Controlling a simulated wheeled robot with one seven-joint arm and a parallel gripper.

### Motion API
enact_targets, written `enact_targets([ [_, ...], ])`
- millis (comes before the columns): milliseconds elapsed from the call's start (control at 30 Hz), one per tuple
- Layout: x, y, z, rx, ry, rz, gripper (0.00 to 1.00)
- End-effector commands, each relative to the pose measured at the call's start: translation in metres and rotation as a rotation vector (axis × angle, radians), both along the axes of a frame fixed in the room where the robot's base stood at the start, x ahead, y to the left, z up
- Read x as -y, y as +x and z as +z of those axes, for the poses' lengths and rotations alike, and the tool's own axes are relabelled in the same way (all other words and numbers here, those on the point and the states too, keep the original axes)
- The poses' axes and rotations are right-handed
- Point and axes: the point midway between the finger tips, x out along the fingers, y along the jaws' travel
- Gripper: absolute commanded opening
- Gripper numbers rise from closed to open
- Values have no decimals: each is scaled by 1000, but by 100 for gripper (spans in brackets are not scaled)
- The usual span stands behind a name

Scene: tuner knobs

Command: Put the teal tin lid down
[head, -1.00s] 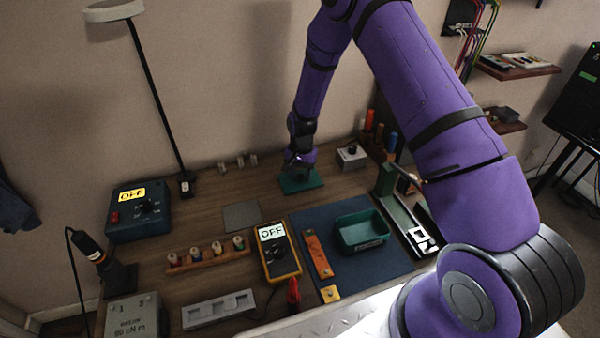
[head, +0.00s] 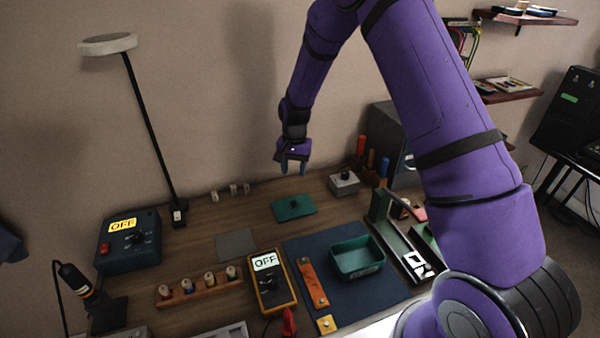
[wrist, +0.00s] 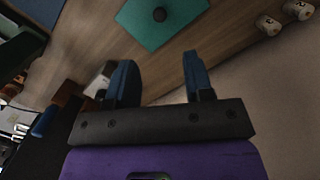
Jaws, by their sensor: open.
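The teal tin lid (head: 294,208) lies flat on the wooden bench toward the back, with a dark round knob on top. It also shows in the wrist view (wrist: 180,22), beyond the fingertips. My gripper (head: 291,168) is raised above and slightly behind the lid, clear of it. In the wrist view its two blue fingers (wrist: 158,62) are spread apart with nothing between them. The open teal tin (head: 357,258) stands on the dark blue mat at the front.
A grey box with a black knob (head: 344,182) stands right of the lid. A grey square pad (head: 236,245) lies front left, and a yellow meter (head: 272,283) nearer. Bare wood surrounds the lid.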

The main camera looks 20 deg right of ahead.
Motion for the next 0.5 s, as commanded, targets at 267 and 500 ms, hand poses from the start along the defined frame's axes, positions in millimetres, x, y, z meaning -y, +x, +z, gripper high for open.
enact_targets([
  [267, 1, -1, 15, 11, 0, 8, 47],
  [500, 10, -22, 98, 88, 1, 74, 47],
])
